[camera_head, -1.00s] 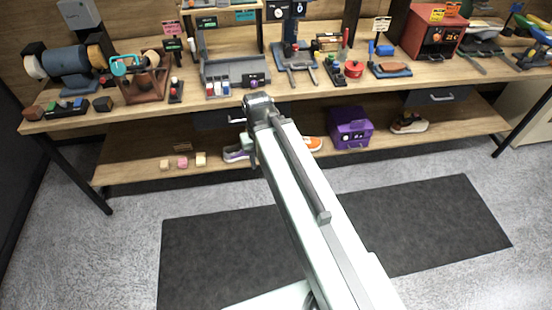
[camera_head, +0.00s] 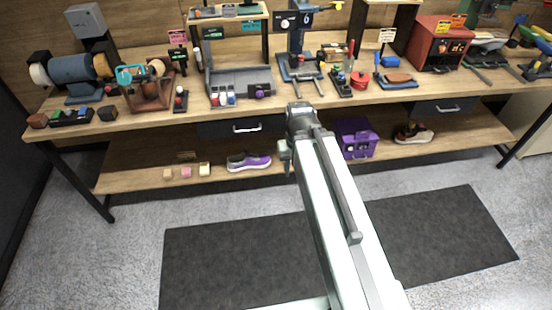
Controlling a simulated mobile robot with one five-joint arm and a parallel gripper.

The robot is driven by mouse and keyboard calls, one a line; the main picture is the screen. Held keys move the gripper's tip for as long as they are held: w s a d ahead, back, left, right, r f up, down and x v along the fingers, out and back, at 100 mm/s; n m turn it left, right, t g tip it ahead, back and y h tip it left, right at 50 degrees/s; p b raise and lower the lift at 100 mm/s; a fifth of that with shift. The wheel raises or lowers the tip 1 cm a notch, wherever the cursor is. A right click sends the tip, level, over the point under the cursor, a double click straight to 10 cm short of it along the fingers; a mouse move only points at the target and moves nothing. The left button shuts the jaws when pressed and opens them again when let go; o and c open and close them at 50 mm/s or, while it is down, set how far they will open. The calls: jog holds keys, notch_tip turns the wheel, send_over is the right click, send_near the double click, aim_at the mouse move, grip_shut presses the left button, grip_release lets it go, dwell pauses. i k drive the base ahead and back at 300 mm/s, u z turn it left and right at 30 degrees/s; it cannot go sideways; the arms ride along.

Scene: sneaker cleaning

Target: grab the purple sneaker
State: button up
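The purple sneaker (camera_head: 249,161), purple and grey with a white sole, lies on the lower shelf of the workbench, left of my arm. It is in full view. My gripper (camera_head: 286,158) is at the far end of my pale arm, in front of the bench and a little right of the sneaker in the picture. It appears apart from the sneaker. Its fingers are too small and too hidden to show whether they are open or shut.
On the lower shelf (camera_head: 125,178), several small blocks (camera_head: 186,172) lie left of the sneaker. A purple box (camera_head: 357,139) and a brown sneaker (camera_head: 414,134) are to the right. Tools crowd the bench top (camera_head: 150,122). A dark mat (camera_head: 225,262) covers the clear floor in front.

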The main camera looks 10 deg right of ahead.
aim_at(245, 160)
jog(key=z, duration=0.05)
jog(key=i, duration=1)
jog(key=u, duration=0.05)
